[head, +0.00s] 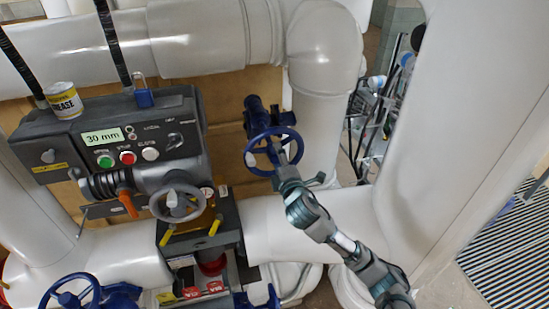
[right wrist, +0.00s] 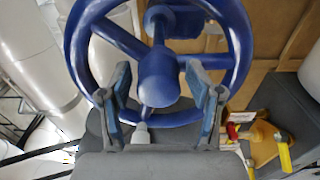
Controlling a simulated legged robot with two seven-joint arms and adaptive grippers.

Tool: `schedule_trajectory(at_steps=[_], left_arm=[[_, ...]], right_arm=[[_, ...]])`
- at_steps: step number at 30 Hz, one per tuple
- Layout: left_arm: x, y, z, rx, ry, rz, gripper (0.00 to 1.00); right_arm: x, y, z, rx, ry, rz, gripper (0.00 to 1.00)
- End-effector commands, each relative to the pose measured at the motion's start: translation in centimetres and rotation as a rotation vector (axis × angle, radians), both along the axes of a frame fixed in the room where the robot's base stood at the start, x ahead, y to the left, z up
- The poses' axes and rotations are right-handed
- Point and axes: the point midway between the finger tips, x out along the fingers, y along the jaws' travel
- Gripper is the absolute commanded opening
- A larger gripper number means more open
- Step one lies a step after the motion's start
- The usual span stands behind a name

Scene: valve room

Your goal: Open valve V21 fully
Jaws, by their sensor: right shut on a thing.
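A blue handwheel (head: 275,131) on a blue valve stem stands in front of the white pipes near the middle of the head view. My right gripper (head: 282,158) reaches up to it from the lower right and is shut on the wheel's lower part. In the right wrist view the handwheel (right wrist: 158,75) fills the top, with its hub facing me. The two fingers of my right gripper (right wrist: 160,100) stand on either side below the hub, with the lower rim between them. No V21 label can be read. My left gripper is not in view.
Left of the wheel is a dark actuator box (head: 60,135) with buttons, a "30 mm" display, a can (head: 64,100) and a blue padlock (head: 143,97). A grey handwheel (head: 177,203) sits below it. Another blue handwheel (head: 70,292) is at bottom left. Large white pipes crowd the space.

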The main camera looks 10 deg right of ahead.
Motion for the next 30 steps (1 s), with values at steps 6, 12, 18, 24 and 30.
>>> schedule_trajectory(at_steps=[6,12,18,24,30], left_arm=[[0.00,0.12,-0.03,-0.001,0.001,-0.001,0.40],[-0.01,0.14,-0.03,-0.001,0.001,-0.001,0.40],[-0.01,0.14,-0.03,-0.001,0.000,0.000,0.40],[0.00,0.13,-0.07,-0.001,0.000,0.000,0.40],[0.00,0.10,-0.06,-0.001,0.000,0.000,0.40]], right_arm=[[0.14,-0.11,0.11,-0.003,-0.001,-0.008,0.04],[0.18,-0.30,0.23,-0.130,-0.008,-0.012,0.04],[0.18,-0.22,0.09,-0.495,-0.017,-0.010,0.04],[0.17,-0.14,-0.20,-0.537,-0.013,-0.008,0.05],[0.19,-0.16,-0.38,-0.534,-0.009,-0.007,0.46]])
